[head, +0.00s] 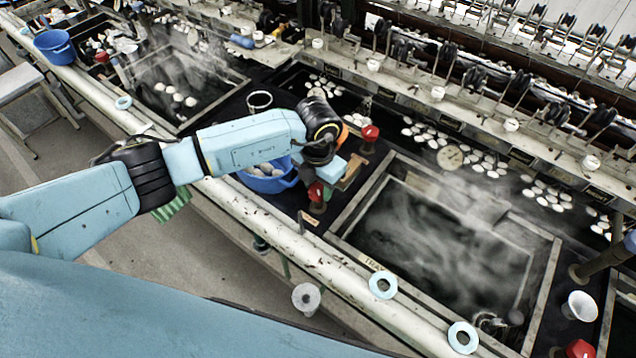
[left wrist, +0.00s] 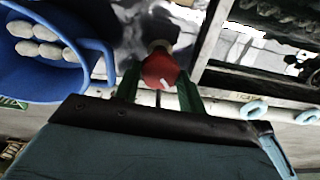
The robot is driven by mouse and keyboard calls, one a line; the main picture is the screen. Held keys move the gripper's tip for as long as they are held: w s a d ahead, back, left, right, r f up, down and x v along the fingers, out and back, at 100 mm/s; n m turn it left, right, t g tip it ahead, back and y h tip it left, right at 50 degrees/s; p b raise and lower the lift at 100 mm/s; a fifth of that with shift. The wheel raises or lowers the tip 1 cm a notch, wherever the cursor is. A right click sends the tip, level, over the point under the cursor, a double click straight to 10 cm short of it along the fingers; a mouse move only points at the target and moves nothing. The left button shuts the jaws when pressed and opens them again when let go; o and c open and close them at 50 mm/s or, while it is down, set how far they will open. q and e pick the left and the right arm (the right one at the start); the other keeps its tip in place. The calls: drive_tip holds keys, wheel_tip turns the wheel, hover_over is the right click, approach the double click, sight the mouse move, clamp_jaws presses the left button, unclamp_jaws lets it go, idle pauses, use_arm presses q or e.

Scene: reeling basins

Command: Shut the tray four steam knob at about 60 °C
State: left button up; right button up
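A red knob (head: 317,192) stands beside the left edge of a steaming basin (head: 352,205), whose label reads something like "TRAY"; its number is not legible. My left gripper (head: 324,178) is down at this knob. In the left wrist view the red knob (left wrist: 160,70) sits between my two green fingers (left wrist: 160,88), close to both. I cannot tell whether they press on it. A pale round dial (head: 450,157) lies behind the basin; its reading is too small to make out. My right gripper is out of view.
A blue bucket (head: 285,182) with pale cocoons stands left of my gripper; it also shows in the left wrist view (left wrist: 95,45). Other red knobs stand behind (head: 370,132) and at lower right (head: 580,348). Pale rings (head: 383,285) lie on the front rail. Steam blurs the basin.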

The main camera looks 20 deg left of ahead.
use_arm(q)
drive_tip(key=shift+c, duration=1.1)
drive_tip(key=m+b, duration=0.3)
drive_tip(key=m, duration=0.1)
drive_tip(key=shift+w+f, duration=0.1)
drive_tip(key=shift+f, duration=0.05)
drive_tip(key=shift+m+b, duration=1.85)
drive_tip(key=shift+m, duration=0.35)
drive_tip(key=shift+r, duration=0.2)
drive_tip(key=o, duration=1)
drive_tip(key=shift+c, duration=0.2)
